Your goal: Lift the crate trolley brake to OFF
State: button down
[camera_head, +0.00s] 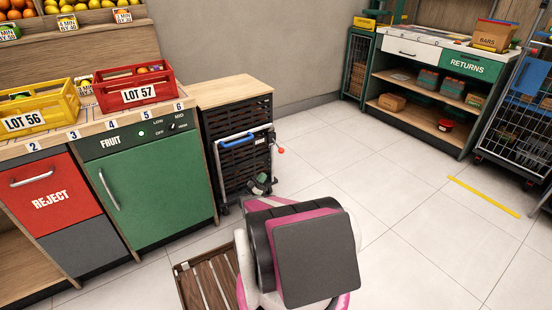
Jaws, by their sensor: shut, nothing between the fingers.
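The crate trolley (236,158) stands beside the green fruit cabinet, with dark slatted crates, a pale metal frame and a blue handle (238,140). A small red knob (281,150) sticks out at the right side of its frame; it may belong to the brake, but no brake marking is readable. My arm reaches in from the bottom middle. My gripper (262,184) appears as a small dark shape low at the trolley's front right, below the red knob. It is shut and empty. My arm hides the floor in front; I cannot tell whether the fingertips touch the trolley.
The green cabinet (150,190) and red REJECT front (52,197) stand at left, with yellow (38,112) and red (134,86) crates above. A slatted wooden crate (208,280) lies on the floor. Tiled floor at right is open, up to the RETURNS counter (475,66).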

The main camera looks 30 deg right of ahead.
jog(key=shift+d, duration=0.1)
send_near(277, 145)
jog(key=s+d+r, duration=0.2)
jog(key=s+d, duration=0.1)
jog(key=d, duration=0.1)
jog(key=shift+d, duration=0.35)
jog(key=shift+s+r, duration=0.15)
jog(key=shift+s, duration=0.1)
